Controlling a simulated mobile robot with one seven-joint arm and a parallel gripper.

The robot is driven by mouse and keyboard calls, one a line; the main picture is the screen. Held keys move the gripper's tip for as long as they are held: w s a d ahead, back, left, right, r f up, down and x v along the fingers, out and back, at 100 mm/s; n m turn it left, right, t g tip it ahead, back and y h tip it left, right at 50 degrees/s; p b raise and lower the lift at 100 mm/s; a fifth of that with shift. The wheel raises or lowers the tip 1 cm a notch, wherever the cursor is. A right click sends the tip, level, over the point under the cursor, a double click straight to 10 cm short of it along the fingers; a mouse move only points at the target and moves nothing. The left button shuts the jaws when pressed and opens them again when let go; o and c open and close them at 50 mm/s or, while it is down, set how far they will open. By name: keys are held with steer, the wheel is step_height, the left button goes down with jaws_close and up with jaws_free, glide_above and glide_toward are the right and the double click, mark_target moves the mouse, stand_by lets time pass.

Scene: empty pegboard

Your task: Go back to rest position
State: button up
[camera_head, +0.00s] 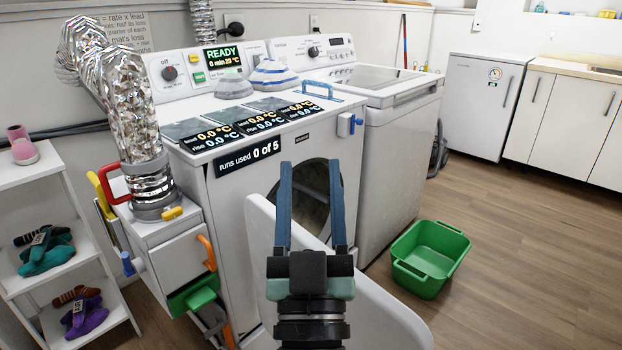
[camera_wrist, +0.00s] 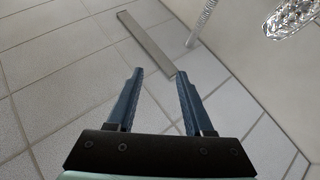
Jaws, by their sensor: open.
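My gripper (camera_head: 310,168) is open and empty. In the wrist view my gripper (camera_wrist: 158,72) faces a pale tiled surface, a long grey bar-shaped fixture and part of the foil duct at the upper right.
A white panel (camera_head: 380,300) stands out close behind my gripper. A green basin (camera_head: 430,258) sits on the floor at right. A foil duct (camera_head: 130,110) and a drawer unit (camera_head: 182,255) stand at left. A washer (camera_head: 385,150) adjoins the dryer. The right floor is mostly clear.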

steer(key=s+r+t, duration=0.1)
steer(key=s+r, duration=0.3)
steer(key=r, duration=0.3)
steer(key=s+r+m+t, duration=0.1)
steer(key=s+r, duration=0.3)
steer(key=r, duration=0.3)
steer(key=s+r+t, duration=0.1)
steer(key=s+r, duration=0.2)
steer(key=r, duration=0.5)
step_height(320, 180, up, 27)
steer(key=p, duration=2.7)
steer(key=shift+d+f+g, duration=0.15)
steer(key=shift+f+g, duration=0.05)
steer(key=shift+g, duration=0.1)
steer(key=shift+c, duration=0.2)
steer(key=shift+d+f, duration=0.1)
steer(key=shift+d, duration=0.05)
